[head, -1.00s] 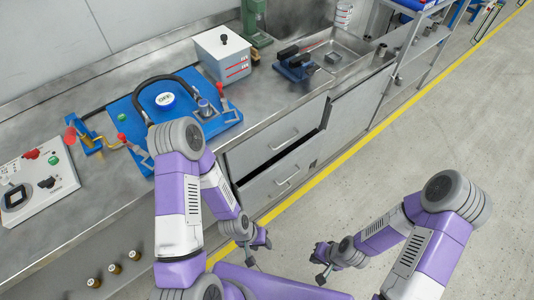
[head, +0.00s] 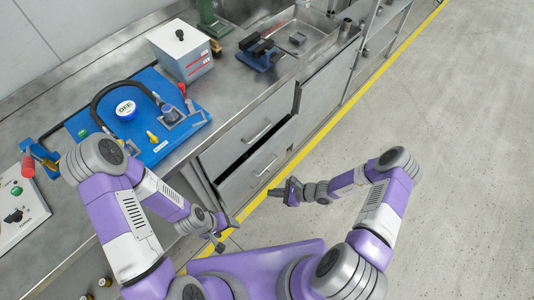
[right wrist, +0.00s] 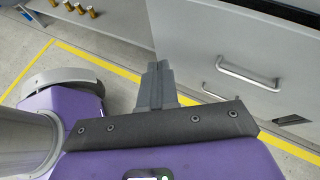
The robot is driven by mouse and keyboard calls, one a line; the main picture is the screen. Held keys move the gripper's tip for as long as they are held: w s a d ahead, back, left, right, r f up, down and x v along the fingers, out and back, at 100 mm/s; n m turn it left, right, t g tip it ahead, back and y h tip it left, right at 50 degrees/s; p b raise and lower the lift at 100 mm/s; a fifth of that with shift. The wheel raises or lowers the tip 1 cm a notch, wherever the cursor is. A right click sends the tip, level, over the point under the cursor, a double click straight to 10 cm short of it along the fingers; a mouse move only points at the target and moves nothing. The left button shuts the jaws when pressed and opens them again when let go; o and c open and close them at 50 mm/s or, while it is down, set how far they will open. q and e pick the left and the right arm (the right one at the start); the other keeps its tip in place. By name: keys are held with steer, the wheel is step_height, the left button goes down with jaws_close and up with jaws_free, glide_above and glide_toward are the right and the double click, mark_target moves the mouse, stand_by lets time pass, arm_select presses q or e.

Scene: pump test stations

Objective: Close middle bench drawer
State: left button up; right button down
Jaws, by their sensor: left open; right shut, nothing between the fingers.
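The middle bench drawer (head: 240,187) is the grey front below the top drawer (head: 240,145). It stands pulled out, with a dark gap showing above its front, and it has a bar handle (head: 266,166). In the right wrist view its front (right wrist: 200,40) and handle (right wrist: 248,76) are to the right of the fingers. My right gripper (head: 272,192) is shut and empty, just in front of the drawer and apart from the handle; its fingers show in the right wrist view (right wrist: 157,75). My left gripper (head: 228,234) is open and empty, low and left of the drawer.
The steel bench top (head: 225,105) carries a blue pump board (head: 170,145), a white box (head: 180,55) and a blue vise (head: 260,55). A yellow floor line (head: 330,125) runs along the bench. The floor (head: 450,130) on the right is clear.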

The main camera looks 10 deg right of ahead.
steer(key=w+d+m+t+h, duration=0.2)
steer(key=w+d+m+t, duration=0.5)
steer(key=w+d, duration=0.1)
steer(key=b, duration=0.4)
glide_toward(262, 152)
steer(key=x, duration=0.5)
steer(key=shift+a, duration=0.15)
steer(key=shift+w+a, duration=0.4)
steer(key=shift+w, duration=0.05)
